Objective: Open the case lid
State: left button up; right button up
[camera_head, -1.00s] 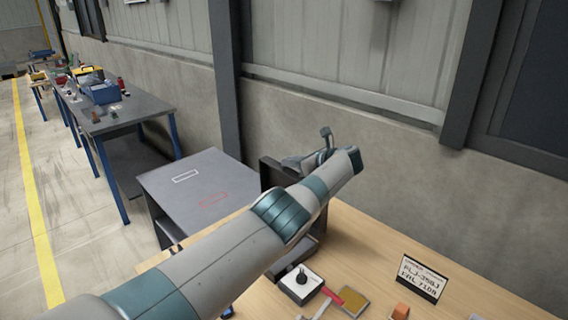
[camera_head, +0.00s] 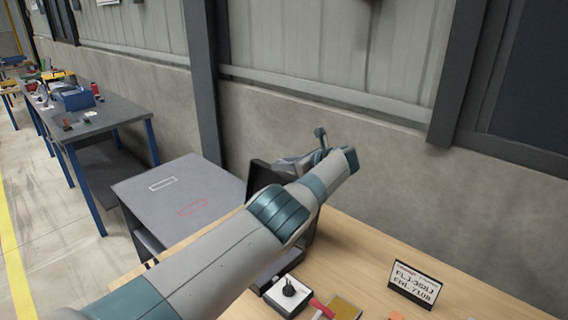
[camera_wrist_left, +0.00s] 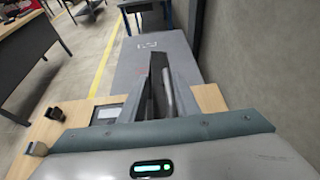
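A dark case stands on the wooden table, mostly hidden behind my left arm in the head view. Its lid (camera_head: 260,176) stands up as a dark upright panel beside the grey table, and the low dark base (camera_head: 277,268) shows under the arm. In the left wrist view the lid (camera_wrist_left: 159,92) is a narrow dark upright panel seen nearly edge-on. My left gripper (camera_head: 291,163) is at the end of the bent-back wrist, close to the lid's top edge. My right gripper is not in view.
A grey table (camera_head: 180,190) with white and red outlines adjoins the wooden table (camera_head: 365,250). A white box with a black knob (camera_head: 289,291) and a label stand (camera_head: 414,283) are on the wood. The wall runs close behind. A workbench (camera_head: 95,125) stands far left.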

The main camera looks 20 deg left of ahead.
pick_arm(q)
jog(key=shift+r, duration=0.15)
jog(key=shift+d+r, duration=0.1)
jog(key=shift+r, duration=0.05)
jog(key=shift+p+v, duration=0.9)
jog(key=shift+p, duration=0.1)
jog(key=v, duration=0.3)
jog(key=shift+s+d, duration=0.1)
jog(key=shift+d, duration=0.15)
jog(key=b+v, duration=0.2)
jog(key=v, duration=0.9)
jog(key=shift+d+b, duration=0.3)
jog(key=shift+d, duration=0.1)
jog(key=shift+s, duration=0.1)
